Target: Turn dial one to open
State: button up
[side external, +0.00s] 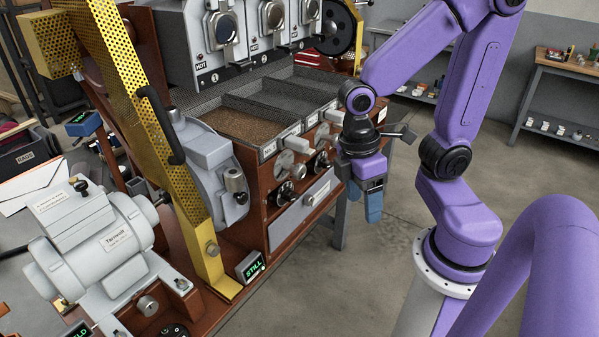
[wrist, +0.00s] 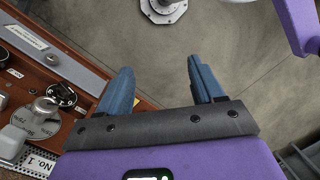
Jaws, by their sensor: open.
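In the wrist view a silver dial (wrist: 40,112) with percent marks sits on the brown panel, above a label reading No. 1. A smaller black knob (wrist: 62,95) is beside it. In the side view, a silver dial (side external: 285,161) is on the roaster's front, under the left bean tray, with a black knob (side external: 286,190) below it. My gripper (wrist: 157,76) is open and empty, its blue fingers apart over the floor. In the side view my gripper (side external: 371,203) hangs to the right of the panel, clear of the dials.
A second silver dial (side external: 323,136) and black knob (side external: 321,161) are farther right on the panel. A drawer (side external: 304,203) is below. Bean trays (side external: 240,122) are above. A yellow perforated guard (side external: 150,120) stands at left. Open floor lies right of the panel.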

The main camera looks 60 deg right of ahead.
jog(key=w+d+f+m+g+y, duration=0.2)
jog(key=w+d+f+m+g, duration=0.1)
jog(key=w+d+m+g, duration=0.1)
jog(key=m+t+y, duration=1.1)
jog(key=m+t, duration=0.3)
jog(key=t, duration=0.4)
send_near(299, 171)
jog(key=x, duration=0.3)
jog(key=f+x, duration=0.1)
jog(key=x, duration=0.2)
jog(key=w+d+x, duration=0.1)
jog(key=x, duration=0.3)
jog(key=shift+f, duration=0.15)
jog(key=shift+d, duration=0.1)
jog(key=c, duration=1)
